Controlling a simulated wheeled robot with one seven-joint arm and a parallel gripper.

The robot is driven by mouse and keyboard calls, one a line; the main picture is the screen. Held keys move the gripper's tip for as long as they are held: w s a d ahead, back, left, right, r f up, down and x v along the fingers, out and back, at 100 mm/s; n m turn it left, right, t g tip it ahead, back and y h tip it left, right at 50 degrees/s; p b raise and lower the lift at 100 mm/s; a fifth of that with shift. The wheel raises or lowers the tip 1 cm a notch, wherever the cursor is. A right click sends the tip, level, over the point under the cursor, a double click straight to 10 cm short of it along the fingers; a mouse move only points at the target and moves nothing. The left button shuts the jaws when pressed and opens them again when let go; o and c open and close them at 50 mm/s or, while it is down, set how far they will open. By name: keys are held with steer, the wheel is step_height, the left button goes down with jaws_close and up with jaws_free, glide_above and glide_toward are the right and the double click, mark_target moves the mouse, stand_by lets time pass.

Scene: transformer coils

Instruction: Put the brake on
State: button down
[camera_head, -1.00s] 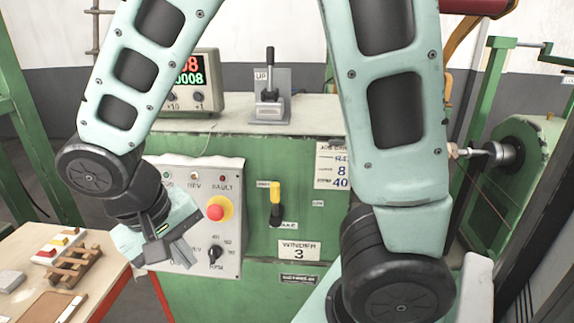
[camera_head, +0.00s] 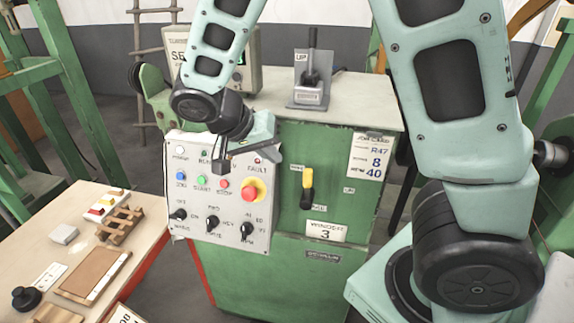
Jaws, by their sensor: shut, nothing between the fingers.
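A small lever with a yellow upper part and a black lower part (camera_head: 307,188) stands upright on the front of the green cabinet (camera_head: 263,270). A small label sits above it and another below it; in the current view their words are too small to read surely. My gripper (camera_head: 221,168) is shut and empty. It is left of the lever, in front of the upper part of the grey control panel (camera_head: 215,225), and hides some of the panel's lettering. I cannot tell whether it touches the panel.
The panel carries a red button on a yellow collar (camera_head: 254,190), small coloured buttons and black knobs. A grey lever stand (camera_head: 310,85) and a display box are on the cabinet top. A workbench (camera_head: 30,222) with wooden trays is at the left.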

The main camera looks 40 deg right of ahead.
mark_target(308, 184)
steer(key=p+x, duration=0.2)
steer(key=x, duration=0.7)
steer(key=shift+f, duration=0.2)
